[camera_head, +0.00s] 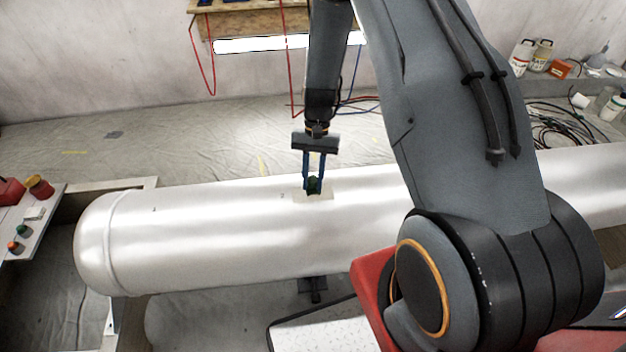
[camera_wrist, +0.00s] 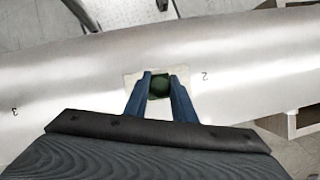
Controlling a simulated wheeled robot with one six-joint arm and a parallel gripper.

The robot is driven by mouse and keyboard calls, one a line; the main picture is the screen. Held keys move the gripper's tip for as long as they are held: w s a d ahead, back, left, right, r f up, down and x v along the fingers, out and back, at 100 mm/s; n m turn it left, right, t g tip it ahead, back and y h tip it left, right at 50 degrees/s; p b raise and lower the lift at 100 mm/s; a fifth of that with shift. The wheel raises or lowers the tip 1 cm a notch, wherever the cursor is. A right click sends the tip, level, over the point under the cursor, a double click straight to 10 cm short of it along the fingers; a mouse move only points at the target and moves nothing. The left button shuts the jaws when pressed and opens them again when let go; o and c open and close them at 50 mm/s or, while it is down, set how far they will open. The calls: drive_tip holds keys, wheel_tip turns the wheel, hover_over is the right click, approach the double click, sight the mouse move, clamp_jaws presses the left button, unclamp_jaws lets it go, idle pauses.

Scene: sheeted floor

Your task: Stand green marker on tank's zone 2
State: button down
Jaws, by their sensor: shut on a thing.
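The tank (camera_head: 230,236) is a long silver cylinder lying on its side across the head view; it also fills the wrist view (camera_wrist: 60,85). A pale square patch (camera_head: 327,193) on its top has the digit 2 beside it, and the patch also shows in the wrist view (camera_wrist: 130,80). My gripper (camera_head: 314,183) points down and is shut on the marker. Whether the marker's base touches the tank is hidden.
A control panel with buttons (camera_head: 30,225) stands at the left end of the tank. Bottles (camera_head: 530,55) and coiled black cables (camera_head: 560,125) lie at the back right. A digit 3 (camera_wrist: 14,111) marks the tank farther along. The tank top around the patch is clear.

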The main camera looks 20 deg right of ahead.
drive_tip(key=shift+f, duration=0.3)
drive_tip(key=shift+f, duration=0.1)
drive_tip(key=c, duration=1.5)
unclamp_jaws()
drive_tip(key=b+v, duration=0.3)
drive_tip(key=v, duration=0.8)
drive_tip(key=s+r+n+t, duration=0.1)
drive_tip(key=s+r+n, duration=0.1)
drive_tip(key=s+r, duration=0.2)
drive_tip(key=s+a+r+n+t+h, duration=0.1)
drive_tip(key=s+r+n+t, duration=0.1)
drive_tip(key=s+r, duration=0.2)
drive_tip(key=s+a+r+n+t+h, duration=0.1)
drive_tip(key=s+r, duration=0.3)
drive_tip(key=s, duration=0.4)
drive_tip(key=shift+s+a+r+n+t, duration=0.1)
drive_tip(key=shift+s+r+n+t, duration=0.05)
drive_tip(key=shift+s+n+t, duration=0.2)
